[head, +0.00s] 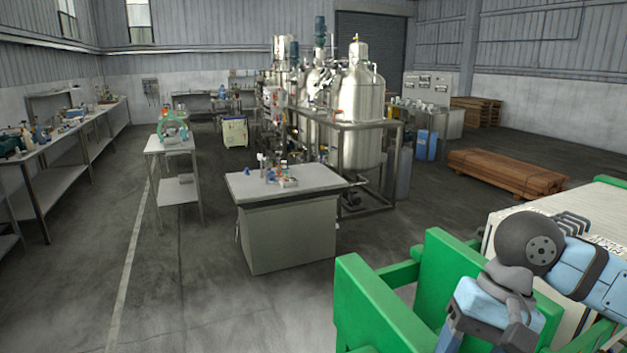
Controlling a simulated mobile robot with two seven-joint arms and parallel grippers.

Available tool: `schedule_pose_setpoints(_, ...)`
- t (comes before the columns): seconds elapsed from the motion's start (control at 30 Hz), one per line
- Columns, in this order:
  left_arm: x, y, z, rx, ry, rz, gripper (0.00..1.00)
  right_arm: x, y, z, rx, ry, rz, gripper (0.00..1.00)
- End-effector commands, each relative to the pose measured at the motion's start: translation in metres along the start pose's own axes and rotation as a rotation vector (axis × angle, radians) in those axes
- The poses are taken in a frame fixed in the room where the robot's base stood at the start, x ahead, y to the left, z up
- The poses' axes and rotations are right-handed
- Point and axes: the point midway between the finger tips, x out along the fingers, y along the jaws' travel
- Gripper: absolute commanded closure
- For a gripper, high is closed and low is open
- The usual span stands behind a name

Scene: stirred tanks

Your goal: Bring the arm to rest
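My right arm (541,243), light blue and grey with a dark round joint, comes in from the right edge and bends down at the lower right. At its lower end, what looks like my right gripper (485,335) points down, with dark parts on both sides. Its tips are cut off by the bottom edge, so I cannot tell whether it is open or holds anything. It shows in front of a green frame (372,307). My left arm and gripper are not in view.
A white-topped box (494,247) stands beside the green frame. A bench (290,235) with small items stands mid-floor, before steel tanks (360,105). A small table (180,190) and long benches (75,130) are left. Timber (508,172) lies right. The left foreground floor is clear.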

Motion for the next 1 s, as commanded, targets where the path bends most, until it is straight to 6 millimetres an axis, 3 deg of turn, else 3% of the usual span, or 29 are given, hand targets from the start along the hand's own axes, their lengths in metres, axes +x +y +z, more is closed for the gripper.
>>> schedule_pose_setpoints(0.2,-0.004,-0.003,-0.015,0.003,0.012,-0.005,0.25,0.034,-0.057,0.04,0.255,-0.405,-0.302,0.4)
schedule_pose_setpoints(0.33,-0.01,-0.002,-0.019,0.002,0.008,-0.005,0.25,0.037,-0.093,0.06,0.517,-0.751,-0.489,0.4)
schedule_pose_setpoints(0.43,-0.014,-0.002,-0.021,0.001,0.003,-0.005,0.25,0.031,-0.113,0.062,0.751,-1.04,-0.602,0.4)
schedule_pose_setpoints(0.63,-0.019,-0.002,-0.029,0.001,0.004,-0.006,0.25,0.026,-0.125,0.029,1.269,-1.663,-0.736,0.4)
schedule_pose_setpoints(0.77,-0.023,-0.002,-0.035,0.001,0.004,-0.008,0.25,0.043,-0.107,-0.009,1.618,-2.098,-0.756,0.4)
schedule_pose_setpoints(0.83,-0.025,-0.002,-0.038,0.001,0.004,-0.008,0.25,0.063,-0.089,-0.03,1.805,-2.344,-0.744,0.4)
schedule_pose_setpoints(0.87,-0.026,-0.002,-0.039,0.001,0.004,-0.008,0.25,0.073,-0.08,-0.039,-1.84,2.397,0.718,0.4)
schedule_pose_setpoints(1.0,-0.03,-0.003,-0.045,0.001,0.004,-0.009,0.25,0.142,-0.023,-0.064,-1.476,1.983,0.43,0.4)
